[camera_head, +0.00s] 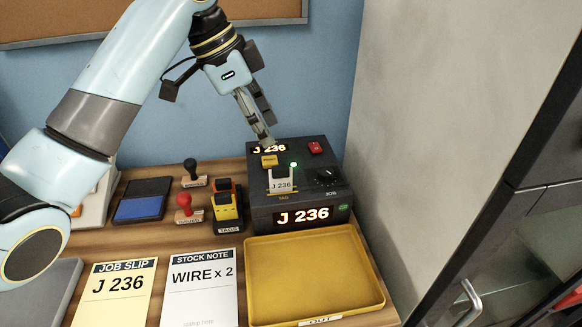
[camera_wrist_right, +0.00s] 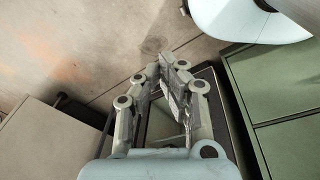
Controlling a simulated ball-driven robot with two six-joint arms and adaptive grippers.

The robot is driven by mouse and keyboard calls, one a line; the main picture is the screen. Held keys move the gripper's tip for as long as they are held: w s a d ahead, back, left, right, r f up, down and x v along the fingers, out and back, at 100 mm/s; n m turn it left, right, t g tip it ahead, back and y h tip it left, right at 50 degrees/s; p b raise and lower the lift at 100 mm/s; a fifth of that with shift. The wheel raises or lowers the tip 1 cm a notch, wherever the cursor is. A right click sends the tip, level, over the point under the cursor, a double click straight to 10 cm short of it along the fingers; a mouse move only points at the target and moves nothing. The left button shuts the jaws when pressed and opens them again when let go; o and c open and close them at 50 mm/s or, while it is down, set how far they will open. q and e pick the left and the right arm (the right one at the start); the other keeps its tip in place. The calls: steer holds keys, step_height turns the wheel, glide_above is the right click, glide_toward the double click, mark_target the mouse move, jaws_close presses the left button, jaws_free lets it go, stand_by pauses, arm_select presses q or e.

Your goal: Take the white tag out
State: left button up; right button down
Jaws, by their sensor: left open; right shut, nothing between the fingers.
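A green light (camera_head: 294,164) glows behind the tag. My left gripper (camera_head: 268,143) is open and points down above the back of the machine, just above the yellow button (camera_head: 269,161). I cannot tell whether a fingertip touches the button. Nothing is in its fingers. My right gripper (camera_wrist_right: 172,72) is shut and empty in the right wrist view, away from the bench top.
A yellow tray (camera_head: 312,270) marked OUT lies in front of the machine and looks empty. A tag dispenser (camera_head: 227,212), red and black stamps and a blue ink pad (camera_head: 140,208) stand left. A job slip (camera_head: 116,290) and stock note (camera_head: 199,290) lie in front. A grey cabinet rises at right.

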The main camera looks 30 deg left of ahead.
mark_target(279, 167)
arm_select(q)
steer(key=x, duration=0.3)
steer(key=shift+s+d+f, duration=0.2)
steer(key=shift+d+f, duration=0.05)
steer(key=shift+f, duration=0.15)
steer(key=shift+w+f, duration=0.15)
steer(key=shift+f, duration=0.1)
steer(key=x, duration=0.2)
steer(key=p+x, duration=0.1)
steer(key=x, duration=0.1)
steer(key=shift+a+f, duration=0.15)
steer(key=shift+f, duration=0.55)
steer(key=shift+c, duration=0.4)
steer(key=c, duration=0.4)
jaws_close()
arm_select(e)
steer(key=s, duration=0.1)
steer(key=s+r, duration=0.1)
steer(key=shift+s+r, duration=0.15)
steer(key=shift+s, duration=0.25)
